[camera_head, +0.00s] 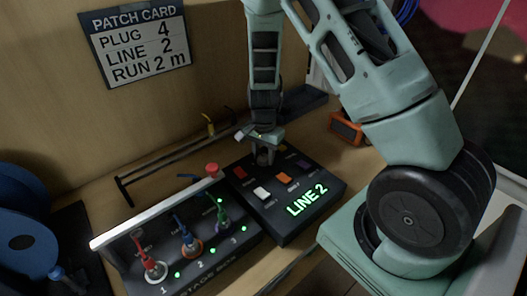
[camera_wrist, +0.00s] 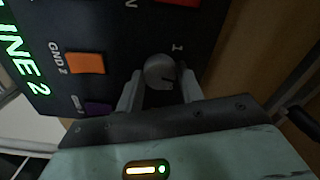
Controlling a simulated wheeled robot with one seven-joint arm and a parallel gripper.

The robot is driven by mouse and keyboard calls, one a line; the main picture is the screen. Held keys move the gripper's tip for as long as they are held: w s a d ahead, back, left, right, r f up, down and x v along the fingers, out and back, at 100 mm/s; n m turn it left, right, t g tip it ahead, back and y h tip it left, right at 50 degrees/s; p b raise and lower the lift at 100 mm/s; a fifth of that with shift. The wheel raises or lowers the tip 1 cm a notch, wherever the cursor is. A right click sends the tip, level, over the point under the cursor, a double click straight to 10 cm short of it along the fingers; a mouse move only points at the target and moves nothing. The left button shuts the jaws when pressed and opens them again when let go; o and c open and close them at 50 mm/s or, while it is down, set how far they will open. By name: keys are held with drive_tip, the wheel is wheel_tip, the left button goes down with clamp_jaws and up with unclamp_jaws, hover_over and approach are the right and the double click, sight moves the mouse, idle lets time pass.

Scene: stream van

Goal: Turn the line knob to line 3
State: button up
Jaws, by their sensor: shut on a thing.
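The line knob (camera_wrist: 160,72) is a round grey dial on a black control box (camera_head: 318,219). My gripper (camera_wrist: 160,95) is shut on the knob, with one finger on each side of it in the wrist view. In the head view my gripper (camera_head: 264,150) points down at the back of the box and hides most of the knob. The box's green display (camera_head: 307,200) reads LINE 2. A "1" mark shows beside the knob in the wrist view; the other marks around it are hidden or unclear.
White (camera_head: 262,193), orange (camera_head: 284,179) and red (camera_head: 240,172) buttons sit on the box near my gripper. A stage box (camera_head: 215,255) with several plugged cables stands left. A patch card (camera_head: 137,40) on the wall reads PLUG 4, LINE 2, RUN 2 m.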

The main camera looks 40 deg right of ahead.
sight(264, 157)
drive_tip(key=m+p, duration=0.2)
drive_tip(key=m, duration=0.3)
drive_tip(key=shift+d+r+m, duration=0.1)
drive_tip(key=shift+r+m, duration=0.05)
drive_tip(key=shift+m, duration=0.15)
drive_tip(key=shift+m+p, duration=1.2)
drive_tip(key=shift+m, duration=1)
drive_tip(key=o, duration=1)
wheel_tip(264, 157, up, 17)
drive_tip(key=shift+r, duration=0.1)
